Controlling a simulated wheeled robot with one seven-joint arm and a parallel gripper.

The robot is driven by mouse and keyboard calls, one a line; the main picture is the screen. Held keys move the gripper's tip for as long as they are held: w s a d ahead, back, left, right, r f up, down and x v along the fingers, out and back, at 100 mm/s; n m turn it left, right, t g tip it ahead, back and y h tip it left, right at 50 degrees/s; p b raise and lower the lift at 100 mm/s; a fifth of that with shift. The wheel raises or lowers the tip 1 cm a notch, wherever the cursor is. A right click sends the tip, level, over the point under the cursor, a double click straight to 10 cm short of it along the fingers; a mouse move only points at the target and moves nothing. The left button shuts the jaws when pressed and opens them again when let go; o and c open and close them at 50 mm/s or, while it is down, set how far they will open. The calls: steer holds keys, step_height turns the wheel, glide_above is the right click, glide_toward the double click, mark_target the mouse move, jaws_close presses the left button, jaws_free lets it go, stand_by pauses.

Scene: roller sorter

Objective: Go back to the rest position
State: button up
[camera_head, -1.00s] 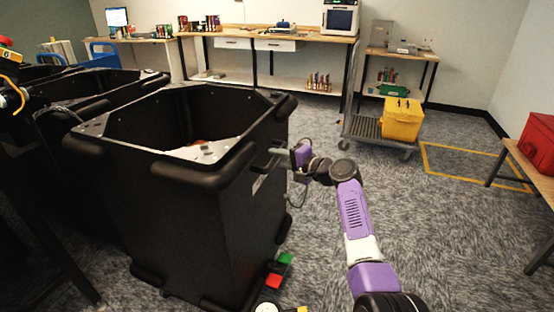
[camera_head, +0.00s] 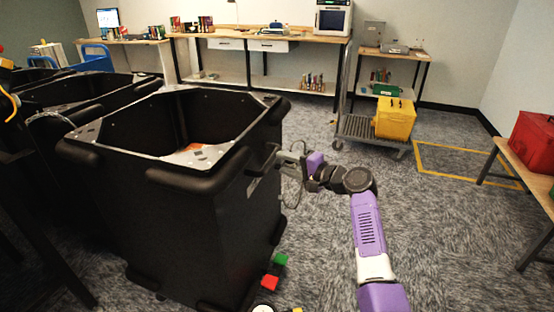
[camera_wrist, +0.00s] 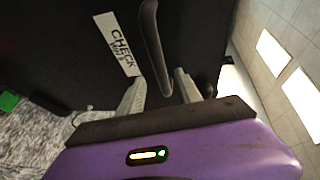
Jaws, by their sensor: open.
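My gripper (camera_head: 286,160) is at the right side of the black bin (camera_head: 205,215), beside its handle (camera_head: 264,160). In the wrist view, the two grey fingers of my gripper (camera_wrist: 160,88) are apart. The dark curved bin handle (camera_wrist: 153,45) reaches down between them, and I see nothing clamped. Whether a finger touches the handle I cannot tell. A white label reading "CHECK" (camera_wrist: 117,45) is on the bin wall left of the handle. My purple and white arm stretches from the lower right to the bin.
Green (camera_head: 281,259) and red (camera_head: 270,282) blocks are at the bin's foot. A cart (camera_head: 358,128) carries a yellow box (camera_head: 396,118). A red case (camera_head: 533,142) sits on a bench at right. More black bins stand at left. Carpet right of my arm is clear.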

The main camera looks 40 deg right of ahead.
steer(key=shift+v, duration=1.15)
steer(key=shift+d, duration=0.1)
